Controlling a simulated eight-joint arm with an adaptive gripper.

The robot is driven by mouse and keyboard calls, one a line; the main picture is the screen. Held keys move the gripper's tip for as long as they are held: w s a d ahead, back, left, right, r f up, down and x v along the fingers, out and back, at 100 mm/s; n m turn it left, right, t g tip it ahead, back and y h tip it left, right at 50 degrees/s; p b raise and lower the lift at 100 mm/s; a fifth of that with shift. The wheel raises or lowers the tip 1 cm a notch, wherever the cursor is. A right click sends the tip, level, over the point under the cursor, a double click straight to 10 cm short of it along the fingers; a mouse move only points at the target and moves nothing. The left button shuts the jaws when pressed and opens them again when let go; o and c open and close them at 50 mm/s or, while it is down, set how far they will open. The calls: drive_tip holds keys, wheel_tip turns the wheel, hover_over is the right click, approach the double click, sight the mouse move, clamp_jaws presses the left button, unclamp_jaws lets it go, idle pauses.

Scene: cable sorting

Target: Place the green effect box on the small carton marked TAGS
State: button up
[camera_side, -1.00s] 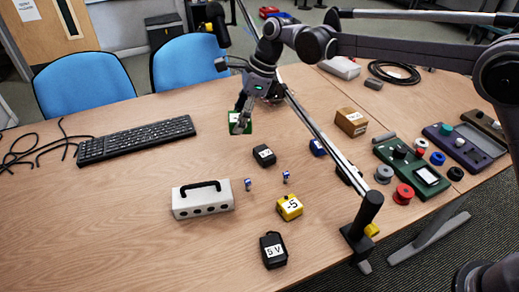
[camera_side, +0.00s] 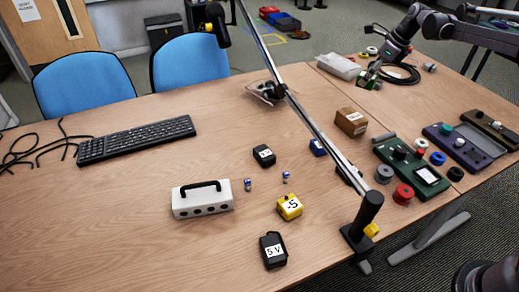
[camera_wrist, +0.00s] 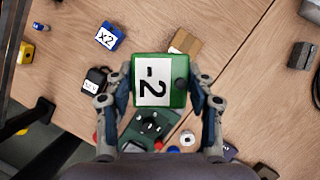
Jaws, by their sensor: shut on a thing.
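The green effect box (camera_wrist: 181,97), with a white label reading -2, is between the two fingers of my gripper (camera_wrist: 160,90) in the wrist view. My gripper is shut on it. In the side view my gripper (camera_side: 371,74) is small, at the far right of the table, with the green box (camera_side: 367,84) at its tip. A small brown carton (camera_side: 352,122) stands on the table in front of and left of my gripper there; its marking is too small to read. In the wrist view the carton (camera_wrist: 186,42) shows just beyond the green box, which partly hides it.
A coiled black cable (camera_side: 412,78) and a pale case (camera_side: 338,67) lie near my gripper. A green device (camera_side: 410,168), spools and knobs stand right of the carton. A blue box (camera_side: 318,147) is at its left. A slanted lamp arm (camera_side: 315,125) crosses the table.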

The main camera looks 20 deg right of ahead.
drive_tip(key=s+d+m, duration=0.2)
drive_tip(key=s+d, duration=0.2)
drive_tip(key=d, duration=0.7)
hover_over(349, 113)
drive_tip(key=s, duration=0.2)
drive_tip(key=shift+h, duration=0.3)
drive_tip(key=f, duration=1.2)
drive_tip(key=shift+w+d, duration=0.15)
drive_tip(key=shift+d, duration=0.1)
drive_tip(key=shift+f, duration=2)
drive_tip(key=shift+f, duration=0.15)
drive_tip(key=o, duration=1.3)
